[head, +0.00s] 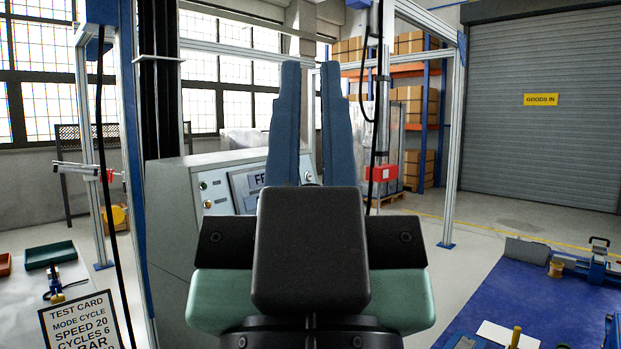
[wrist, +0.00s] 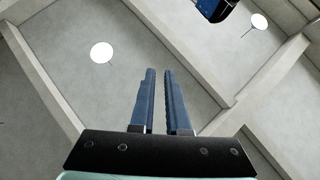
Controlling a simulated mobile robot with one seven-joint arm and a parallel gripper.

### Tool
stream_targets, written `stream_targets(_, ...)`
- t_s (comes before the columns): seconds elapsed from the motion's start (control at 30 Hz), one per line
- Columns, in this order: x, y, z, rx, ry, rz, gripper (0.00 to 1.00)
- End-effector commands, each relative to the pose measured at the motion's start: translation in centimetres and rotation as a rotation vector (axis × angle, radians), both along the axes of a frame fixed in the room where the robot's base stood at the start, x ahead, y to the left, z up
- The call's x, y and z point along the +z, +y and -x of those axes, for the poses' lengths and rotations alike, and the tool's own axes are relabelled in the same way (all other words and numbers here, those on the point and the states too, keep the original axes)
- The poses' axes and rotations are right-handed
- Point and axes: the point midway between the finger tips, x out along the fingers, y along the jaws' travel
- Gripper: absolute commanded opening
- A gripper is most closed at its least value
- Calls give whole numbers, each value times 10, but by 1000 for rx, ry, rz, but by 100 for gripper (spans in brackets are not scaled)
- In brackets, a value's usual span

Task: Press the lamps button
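The grey console (head: 171,196) stands behind my arm, with a sloped panel. The panel has a screen (head: 242,187), mostly hidden by my arm, and small round controls (head: 207,204) at its left. I cannot read any label, so I cannot tell which one is the lamps button. My gripper (head: 310,66) points upward in front of the console, its two blue fingers apart with nothing between them. In the wrist view the gripper (wrist: 159,72) also shows a gap between the fingers, with only the ceiling beyond. No button shows there.
A test card (head: 80,322) stands on the light bench at lower left, near a green tray (head: 50,254). A blue-topped bench (head: 500,300) with tools is at lower right. Aluminium frame posts (head: 454,140) flank the console. Floor is open toward the shutter (head: 545,110).

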Motion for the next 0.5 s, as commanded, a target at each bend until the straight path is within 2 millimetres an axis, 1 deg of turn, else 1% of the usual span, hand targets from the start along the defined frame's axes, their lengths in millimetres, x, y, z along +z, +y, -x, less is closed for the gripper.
stream_targets(0.03, 0, 0, 0, 0, 0, 0, 3)
stream_targets(0.07, 0, 0, 0, 0, 0, 0, 0)
stream_targets(0.5, 0, 0, 0, 0, 0, 0, 0)
